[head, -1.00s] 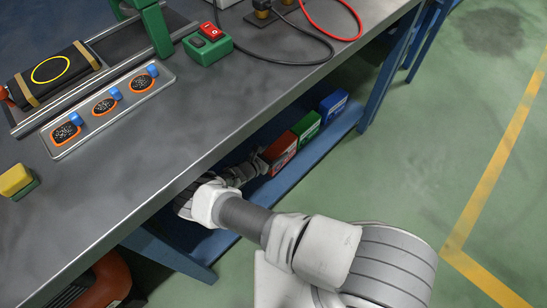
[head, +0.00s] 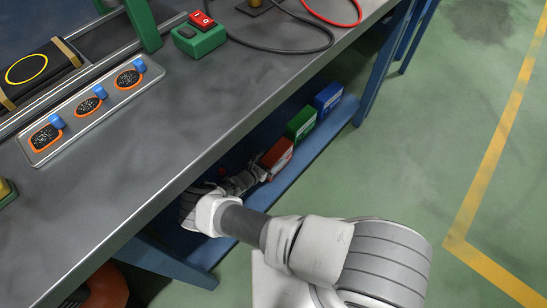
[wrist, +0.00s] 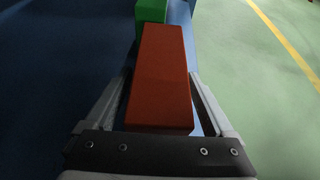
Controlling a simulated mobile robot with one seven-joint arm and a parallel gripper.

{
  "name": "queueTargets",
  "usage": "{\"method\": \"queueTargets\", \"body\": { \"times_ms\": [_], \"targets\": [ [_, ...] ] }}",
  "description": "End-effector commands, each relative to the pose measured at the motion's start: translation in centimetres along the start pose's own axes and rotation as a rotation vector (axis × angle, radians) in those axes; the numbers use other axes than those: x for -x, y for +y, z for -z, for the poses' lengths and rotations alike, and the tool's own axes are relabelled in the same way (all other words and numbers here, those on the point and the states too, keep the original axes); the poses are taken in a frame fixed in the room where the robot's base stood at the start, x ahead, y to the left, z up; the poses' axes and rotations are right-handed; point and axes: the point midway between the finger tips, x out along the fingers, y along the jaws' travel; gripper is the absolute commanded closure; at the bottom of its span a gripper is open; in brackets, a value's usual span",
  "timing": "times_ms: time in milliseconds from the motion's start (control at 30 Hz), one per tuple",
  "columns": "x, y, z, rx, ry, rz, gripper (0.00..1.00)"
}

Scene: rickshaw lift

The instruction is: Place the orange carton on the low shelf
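The orange carton (head: 276,158), red-orange with a pale label, is at the blue low shelf (head: 315,148) under the bench. I cannot tell whether its base touches the shelf. My gripper (head: 254,173) reaches under the bench edge from the left of the carton. In the wrist view, the carton (wrist: 163,80) lies lengthwise between the two fingers of my gripper (wrist: 161,76), with the finger ends against its sides. The near finger bases stand wider than the carton. The contact surfaces are partly hidden.
A green box (head: 301,123) and a blue box (head: 328,98) stand on the shelf beyond the carton. The grey bench top (head: 215,125) overhangs close above my arm. A blue bench leg (head: 378,75) rises at the shelf's far end. The floor at right is clear.

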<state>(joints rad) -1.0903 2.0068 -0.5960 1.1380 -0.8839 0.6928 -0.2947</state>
Motion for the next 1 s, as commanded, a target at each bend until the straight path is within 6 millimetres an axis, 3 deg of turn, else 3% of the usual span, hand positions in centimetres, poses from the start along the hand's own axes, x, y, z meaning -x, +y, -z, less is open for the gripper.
{"method": "queueTargets", "body": {
  "times_ms": [367,800,1000],
  "targets": [
    [0.1,0.0,-0.2,0.000,0.000,0.000,0.02],
    [6.6,0.1,-0.4,-0.002,0.000,0.000,0.02],
    [7.6,0.0,-0.2,-0.001,0.000,0.000,0.02]
  ]
}}
